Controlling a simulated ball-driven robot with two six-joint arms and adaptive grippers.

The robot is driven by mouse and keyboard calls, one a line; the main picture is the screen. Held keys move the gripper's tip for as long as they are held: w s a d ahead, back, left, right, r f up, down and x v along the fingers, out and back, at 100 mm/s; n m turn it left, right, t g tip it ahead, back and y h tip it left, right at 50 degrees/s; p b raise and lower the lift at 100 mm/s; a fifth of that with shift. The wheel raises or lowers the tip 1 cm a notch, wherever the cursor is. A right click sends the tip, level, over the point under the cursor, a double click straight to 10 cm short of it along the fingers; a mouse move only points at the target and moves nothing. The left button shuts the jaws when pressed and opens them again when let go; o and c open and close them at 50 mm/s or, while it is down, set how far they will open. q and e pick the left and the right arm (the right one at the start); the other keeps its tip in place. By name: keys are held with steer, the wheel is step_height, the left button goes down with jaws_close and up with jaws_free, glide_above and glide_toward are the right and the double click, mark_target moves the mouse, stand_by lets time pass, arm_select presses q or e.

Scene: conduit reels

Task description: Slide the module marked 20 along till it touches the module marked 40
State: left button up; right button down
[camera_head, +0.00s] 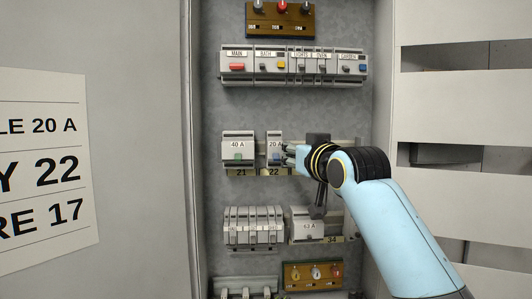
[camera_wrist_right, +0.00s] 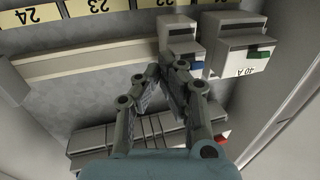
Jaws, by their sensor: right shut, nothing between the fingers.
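The module marked 40 A (camera_head: 237,147), white with a green switch, sits on the middle rail above label 21; it also shows upside down in the right wrist view (camera_wrist_right: 240,58). The narrower module marked 20 A (camera_head: 274,144), with a blue switch, sits to its right above label 22, and also shows in the right wrist view (camera_wrist_right: 180,35). A narrow gap separates the two modules. My right gripper (camera_head: 289,153) is shut and empty, its fingertips (camera_wrist_right: 170,68) close beside the 20 module on the side away from the 40; contact is unclear. My left gripper is not in view.
Bare rail (camera_wrist_right: 85,62) extends beyond the 20 module. A full module row (camera_head: 295,65) is above; a grey module block (camera_head: 253,226) and a 63 A module (camera_head: 307,228) are below. A paper sign (camera_head: 45,170) hangs left; a slotted white panel (camera_head: 465,170) stands right.

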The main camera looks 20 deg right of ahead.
steer(key=shift+w+a, duration=0.15)
steer(key=shift+a, duration=0.55)
steer(key=shift+w+a, duration=0.15)
steer(key=shift+a, duration=0.5)
steer(key=shift+d+p, duration=0.2)
steer(key=shift+p, duration=0.15)
steer(key=s+a+p, duration=0.1)
steer(key=s+p, duration=0.3)
steer(key=s, duration=0.4)
stand_by(0.3)
